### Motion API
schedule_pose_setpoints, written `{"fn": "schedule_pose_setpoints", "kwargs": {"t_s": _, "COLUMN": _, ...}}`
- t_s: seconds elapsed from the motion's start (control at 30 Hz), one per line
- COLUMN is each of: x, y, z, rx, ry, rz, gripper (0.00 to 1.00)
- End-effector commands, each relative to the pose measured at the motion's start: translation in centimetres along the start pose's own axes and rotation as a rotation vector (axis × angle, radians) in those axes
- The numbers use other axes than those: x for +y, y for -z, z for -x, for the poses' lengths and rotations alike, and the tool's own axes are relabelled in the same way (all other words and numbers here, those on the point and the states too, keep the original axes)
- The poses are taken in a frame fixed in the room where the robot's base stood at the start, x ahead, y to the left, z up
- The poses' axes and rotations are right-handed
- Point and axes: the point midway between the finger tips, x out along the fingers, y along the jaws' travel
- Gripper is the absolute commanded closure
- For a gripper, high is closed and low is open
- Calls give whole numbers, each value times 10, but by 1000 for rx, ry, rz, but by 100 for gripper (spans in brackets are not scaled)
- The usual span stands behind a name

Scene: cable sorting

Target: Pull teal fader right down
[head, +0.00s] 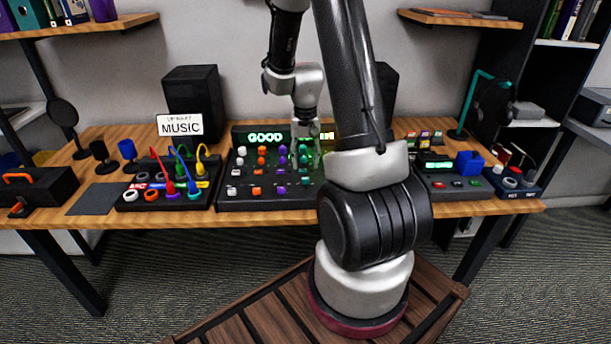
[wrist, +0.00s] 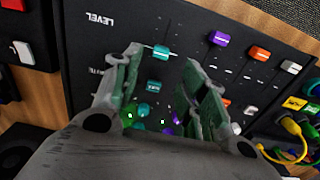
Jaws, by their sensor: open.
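The teal fader (wrist: 161,52) is a small teal cap on the dark mixer panel (wrist: 115,55), by the upside-down word LEVEL in the wrist view. My gripper (wrist: 163,60) is open, with one finger on each side of the teal fader's line in that view. No contact shows, and I cannot tell how far the tips are above the panel. In the head view my gripper (head: 307,155) is over the teal column at the right of the mixer (head: 230,205), and my arm hides the mixer's right side.
Purple (wrist: 219,38), orange (wrist: 260,54) and white (wrist: 291,67) faders stand beside the teal one. A teal knob (wrist: 154,85) lies between my fingers. A patch box with coloured cables (head: 165,190) is left of the mixer. A speaker (head: 192,100) stands behind.

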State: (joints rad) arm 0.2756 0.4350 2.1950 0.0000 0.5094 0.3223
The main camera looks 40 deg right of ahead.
Motion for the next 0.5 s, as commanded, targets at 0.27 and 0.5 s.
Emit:
{"fn": "schedule_pose_setpoints", "kwargs": {"t_s": 0.27, "x": 0, "y": -2, "z": -47, "rx": -5, "ry": -1, "rz": 3, "gripper": 57}}
{"fn": "schedule_pose_setpoints", "kwargs": {"t_s": 0.5, "x": 0, "y": -1, "z": -65, "rx": -2, "ry": -1, "rz": 3, "gripper": 57}}
